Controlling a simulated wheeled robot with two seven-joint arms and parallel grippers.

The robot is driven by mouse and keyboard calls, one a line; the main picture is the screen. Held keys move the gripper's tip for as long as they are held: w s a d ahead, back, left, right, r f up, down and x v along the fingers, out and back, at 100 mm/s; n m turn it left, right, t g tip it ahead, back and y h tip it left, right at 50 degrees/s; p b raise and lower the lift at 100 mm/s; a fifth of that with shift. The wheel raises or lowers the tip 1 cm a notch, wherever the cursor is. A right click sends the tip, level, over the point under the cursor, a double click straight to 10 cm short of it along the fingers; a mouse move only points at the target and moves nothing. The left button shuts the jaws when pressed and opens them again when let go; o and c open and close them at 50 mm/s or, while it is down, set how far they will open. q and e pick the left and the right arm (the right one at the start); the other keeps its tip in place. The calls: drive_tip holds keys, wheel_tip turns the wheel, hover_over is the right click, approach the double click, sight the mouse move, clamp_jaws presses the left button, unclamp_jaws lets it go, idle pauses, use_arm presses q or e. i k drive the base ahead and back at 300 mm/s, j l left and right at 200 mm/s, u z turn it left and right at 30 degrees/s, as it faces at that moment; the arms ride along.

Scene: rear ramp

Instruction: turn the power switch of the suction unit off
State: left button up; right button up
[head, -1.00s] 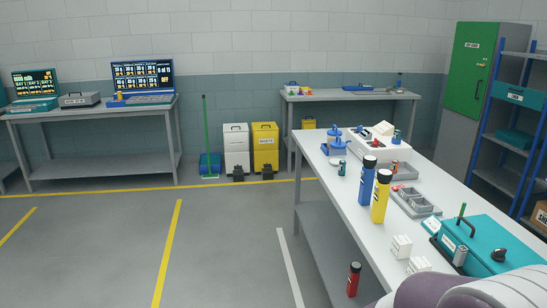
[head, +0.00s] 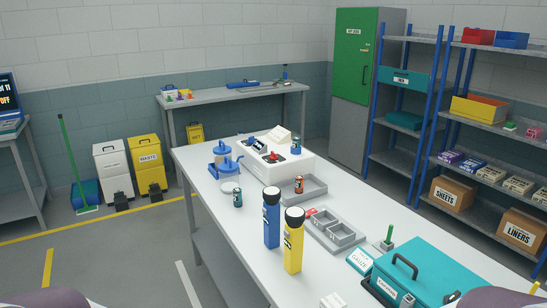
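A white unit (head: 284,172) stands towards the far end of the long white table. It looks like the suction unit. A small red part (head: 273,156), which may be its power switch, is on top; its position is too small to read. Neither of my grippers is in view; only rounded parts of my arms show at the bottom corners.
On the long table (head: 222,227), a blue flashlight (head: 271,220) and a yellow flashlight (head: 293,245) stand nearer than the unit. A grey compartment tray (head: 336,230) and a teal case (head: 425,270) lie to the right. Shelves (head: 447,165) stand behind. Floor is open at left.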

sight(274, 156)
drive_tip(key=i+j+u, duration=0.4)
drive_tip(key=i+u, duration=0.15)
drive_tip(key=i, duration=0.25)
drive_tip(key=i+j+u, duration=0.1)
drive_tip(key=i+u, duration=0.2)
drive_tip(key=i+j+z, duration=0.2)
drive_tip(key=i, duration=0.3)
drive_tip(key=i+j+z, duration=0.15)
drive_tip(key=i, duration=0.3)
drive_tip(key=i+j+z, duration=0.2)
drive_tip(key=i, duration=0.3)
